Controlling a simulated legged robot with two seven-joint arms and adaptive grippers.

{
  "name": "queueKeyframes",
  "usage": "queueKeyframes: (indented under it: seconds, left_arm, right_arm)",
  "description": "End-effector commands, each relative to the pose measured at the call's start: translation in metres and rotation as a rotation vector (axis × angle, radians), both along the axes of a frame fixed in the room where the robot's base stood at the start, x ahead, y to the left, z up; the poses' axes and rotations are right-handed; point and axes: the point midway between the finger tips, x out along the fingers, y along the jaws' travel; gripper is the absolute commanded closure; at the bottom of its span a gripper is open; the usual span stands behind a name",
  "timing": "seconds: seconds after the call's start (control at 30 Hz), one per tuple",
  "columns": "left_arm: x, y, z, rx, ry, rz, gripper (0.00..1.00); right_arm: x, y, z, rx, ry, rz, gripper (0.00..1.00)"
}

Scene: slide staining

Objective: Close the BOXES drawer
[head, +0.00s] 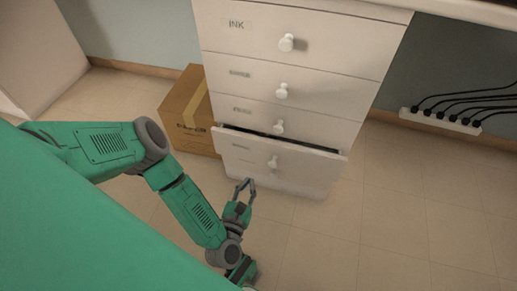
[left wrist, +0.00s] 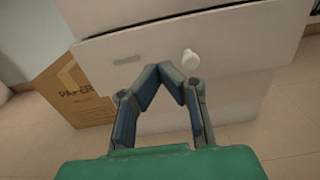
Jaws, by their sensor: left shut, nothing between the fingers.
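The bottom drawer (head: 272,168) of a white cabinet stands a little open, with a dark gap along its top edge. Its label is too small to read, so I cannot tell if it says BOXES. It has a round white knob (head: 273,162). In the left wrist view the drawer front (left wrist: 225,75) and its knob (left wrist: 190,59) are ahead of my gripper. My left gripper (head: 245,184) is shut and empty, in front of the drawer's lower left part. In the left wrist view its fingertips (left wrist: 160,68) meet just left of the knob. I cannot tell if they touch the front. My right gripper is not in view.
Above are more drawers with white knobs, the top one (head: 330,42) marked INK. A cardboard box (head: 190,112) stands on the floor left of the cabinet; the left wrist view shows PAPER on it. A power strip (head: 440,121) with several black cables lies at right. The floor (head: 400,220) at right is clear.

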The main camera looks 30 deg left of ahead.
Motion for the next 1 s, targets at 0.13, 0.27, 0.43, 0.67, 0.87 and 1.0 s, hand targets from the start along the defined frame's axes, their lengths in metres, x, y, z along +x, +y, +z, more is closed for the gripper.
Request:
queueKeyframes:
  seconds: [0.13, 0.27, 0.43, 0.67, 0.87, 1.0]
  left_arm:
    - [0.018, 0.005, 0.0, -0.005, -0.007, 0.005, 1.0]
    - [0.043, 0.011, -0.001, -0.004, -0.006, 0.004, 1.0]
    - [0.08, 0.02, -0.002, -0.004, -0.005, 0.004, 1.0]
    - [0.117, 0.028, -0.001, -0.003, -0.004, 0.002, 1.0]
    - [0.131, 0.031, -0.001, -0.003, -0.001, 0.0, 1.0]
    - [0.133, 0.032, 0.0, -0.003, 0.0, 0.0, 1.0]
  right_arm:
    - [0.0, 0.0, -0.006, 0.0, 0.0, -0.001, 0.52]
    - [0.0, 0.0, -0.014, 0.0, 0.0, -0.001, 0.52]
    - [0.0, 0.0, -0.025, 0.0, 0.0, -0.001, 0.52]
    - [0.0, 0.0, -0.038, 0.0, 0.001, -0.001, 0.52]
    - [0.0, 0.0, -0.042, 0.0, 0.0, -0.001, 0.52]
    - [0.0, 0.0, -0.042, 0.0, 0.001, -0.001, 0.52]
